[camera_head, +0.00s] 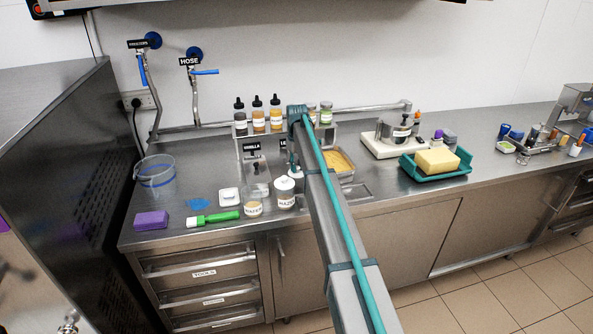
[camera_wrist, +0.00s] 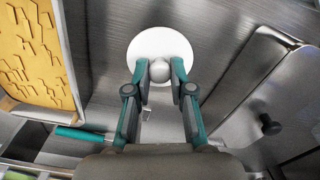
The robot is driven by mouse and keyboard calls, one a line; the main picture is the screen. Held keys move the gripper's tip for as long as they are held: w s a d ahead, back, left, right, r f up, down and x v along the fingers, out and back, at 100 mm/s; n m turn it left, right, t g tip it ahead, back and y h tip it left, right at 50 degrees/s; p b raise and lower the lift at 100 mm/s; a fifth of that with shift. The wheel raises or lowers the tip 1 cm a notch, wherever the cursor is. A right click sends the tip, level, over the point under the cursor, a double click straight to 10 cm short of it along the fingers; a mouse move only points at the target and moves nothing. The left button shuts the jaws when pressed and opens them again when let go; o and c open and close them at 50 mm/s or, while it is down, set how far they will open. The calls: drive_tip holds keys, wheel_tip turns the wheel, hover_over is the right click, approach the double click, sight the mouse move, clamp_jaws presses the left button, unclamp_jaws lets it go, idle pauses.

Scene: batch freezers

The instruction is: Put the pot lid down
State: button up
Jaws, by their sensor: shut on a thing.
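The pot lid (camera_wrist: 150,45) is a round white disc with a pale grey ball knob, at the top middle of the wrist view. My gripper (camera_wrist: 160,73) is shut on the knob, one finger on each side. In the head view my gripper (camera_head: 292,165) is mostly hidden by my arm, and a small white part of the lid (camera_head: 296,173) seems to show beside it. The lid is over the steel counter (camera_head: 215,170). I cannot tell whether it touches the counter. No open pot is clearly identifiable.
A pan with yellow contents (camera_head: 340,160) and a black-knobbed steel lid (camera_wrist: 270,125) flank my gripper. A teal tray (camera_head: 462,174) and a scale (camera_head: 376,150) stand right.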

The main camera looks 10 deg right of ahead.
sight(297, 173)
drive_tip(key=shift+w+f, duration=0.3)
drive_tip(key=shift+f, duration=0.05)
drive_tip(key=shift+w+f+p, duration=0.15)
drive_tip(key=shift+f+p, duration=0.2)
drive_tip(key=shift+f, duration=0.6)
drive_tip(key=shift+w+f+p, duration=0.1)
drive_tip(key=shift+f+p, duration=0.2)
drive_tip(key=shift+f, duration=0.6)
drive_tip(key=shift+f, duration=0.1)
drive_tip(key=o, duration=0.8)
drive_tip(key=shift+c, duration=0.2)
wheel_tip(297, 173, up, 12)
drive_tip(key=b, duration=0.3)
